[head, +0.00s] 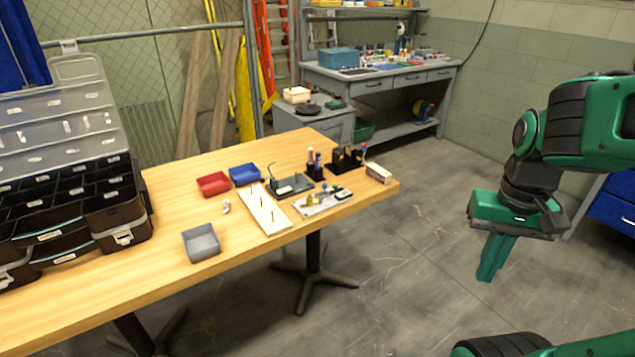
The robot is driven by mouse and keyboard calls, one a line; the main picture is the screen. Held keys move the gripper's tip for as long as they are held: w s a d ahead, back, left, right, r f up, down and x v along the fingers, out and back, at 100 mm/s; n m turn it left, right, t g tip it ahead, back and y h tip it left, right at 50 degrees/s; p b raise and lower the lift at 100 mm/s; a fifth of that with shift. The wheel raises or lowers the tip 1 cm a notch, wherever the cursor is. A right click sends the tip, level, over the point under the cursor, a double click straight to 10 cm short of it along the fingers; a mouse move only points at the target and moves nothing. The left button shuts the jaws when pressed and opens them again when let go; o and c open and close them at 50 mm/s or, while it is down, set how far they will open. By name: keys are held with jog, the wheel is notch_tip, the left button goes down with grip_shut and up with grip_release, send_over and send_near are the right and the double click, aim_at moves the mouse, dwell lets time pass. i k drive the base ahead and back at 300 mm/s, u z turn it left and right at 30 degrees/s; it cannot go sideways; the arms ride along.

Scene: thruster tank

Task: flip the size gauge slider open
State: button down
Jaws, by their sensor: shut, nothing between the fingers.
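My gripper (487,277) hangs at the right of the head view, fingers pointing down, over the floor and clear of the table's right end. Its green fingers are together and empty. The size gauge slider is too small to pick out for certain. A light plate with small brass and blue parts (312,206) lies near the table's right front edge, and a dark plate with a bent metal rod (295,186) lies behind it. I cannot tell which of these, if either, carries the slider, or how it is set.
The wooden table (165,267) also holds a white pegged board (258,212), red (213,184), blue (244,175) and grey (202,243) trays, and black holders (345,160). A large open organizer case (75,165) stands left. Open floor (415,235) lies between table and gripper.

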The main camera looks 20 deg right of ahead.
aim_at(320, 196)
jog(key=z, duration=0.05)
jog(key=i, duration=1)
jog(key=u, duration=0.05)
